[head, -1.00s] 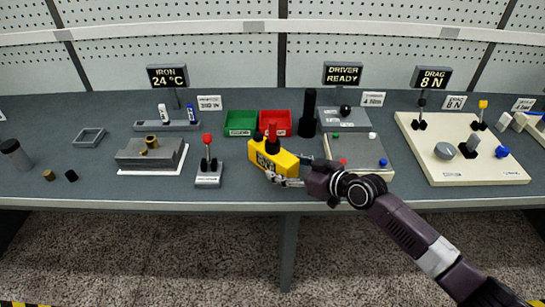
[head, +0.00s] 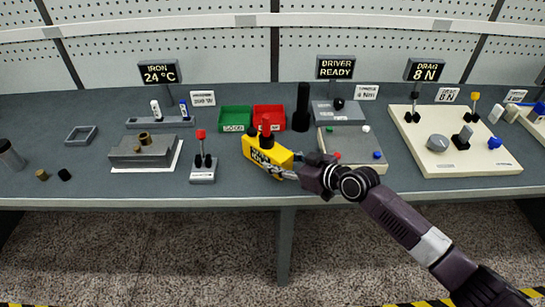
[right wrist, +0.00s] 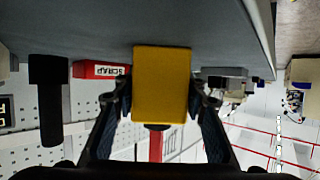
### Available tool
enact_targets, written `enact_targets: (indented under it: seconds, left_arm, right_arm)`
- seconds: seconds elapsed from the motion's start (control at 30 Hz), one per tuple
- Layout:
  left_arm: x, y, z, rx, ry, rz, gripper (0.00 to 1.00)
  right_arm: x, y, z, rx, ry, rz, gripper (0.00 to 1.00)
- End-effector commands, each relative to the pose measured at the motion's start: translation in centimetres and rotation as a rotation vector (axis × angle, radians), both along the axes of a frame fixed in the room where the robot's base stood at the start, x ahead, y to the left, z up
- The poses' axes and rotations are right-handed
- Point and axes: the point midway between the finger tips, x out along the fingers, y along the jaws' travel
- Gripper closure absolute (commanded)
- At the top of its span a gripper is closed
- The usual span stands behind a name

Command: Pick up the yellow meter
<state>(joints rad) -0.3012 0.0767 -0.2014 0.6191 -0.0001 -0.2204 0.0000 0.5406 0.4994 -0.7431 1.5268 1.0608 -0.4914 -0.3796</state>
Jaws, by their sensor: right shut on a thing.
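The yellow meter (head: 262,156) is a yellow block with a dark face and a red and a black part on top. It is at the bench's front middle in the head view. My right gripper (head: 287,170) is shut on its right end. In the right wrist view the yellow meter (right wrist: 162,85) fills the space between the two fingers of my right gripper (right wrist: 162,100). I cannot tell whether the meter touches the bench top. My left gripper does not show.
A green bin (head: 235,119) and a red bin (head: 270,117) stand behind the meter. A black cylinder (head: 302,107) stands behind it to the right. A grey stand with red and black tops (head: 203,168) is to its left. The bench front edge (head: 130,203) is close.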

Motion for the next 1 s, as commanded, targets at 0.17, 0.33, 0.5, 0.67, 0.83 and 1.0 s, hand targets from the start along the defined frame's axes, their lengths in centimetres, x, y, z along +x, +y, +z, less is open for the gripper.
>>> enact_targets:
  seconds: [0.17,0.33,0.5,0.67,0.83,1.0]
  left_arm:
    - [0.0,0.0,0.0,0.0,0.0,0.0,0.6]
    - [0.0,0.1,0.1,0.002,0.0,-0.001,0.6]
    - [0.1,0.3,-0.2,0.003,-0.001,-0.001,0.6]
    - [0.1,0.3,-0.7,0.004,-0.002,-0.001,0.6]
    - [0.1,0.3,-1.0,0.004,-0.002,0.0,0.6]
    - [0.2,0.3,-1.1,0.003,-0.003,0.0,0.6]
  right_arm:
    - [0.1,0.0,1.1,0.002,-0.004,0.001,0.97]
    - [0.1,0.0,3.6,0.003,-0.009,0.001,0.97]
    - [0.2,0.0,8.1,0.001,-0.013,0.001,0.97]
    - [0.1,0.0,12.9,0.001,-0.011,0.001,0.97]
    - [0.1,0.0,16.9,0.002,-0.009,0.0,0.97]
    - [0.1,0.0,19.2,0.001,-0.005,0.0,0.97]
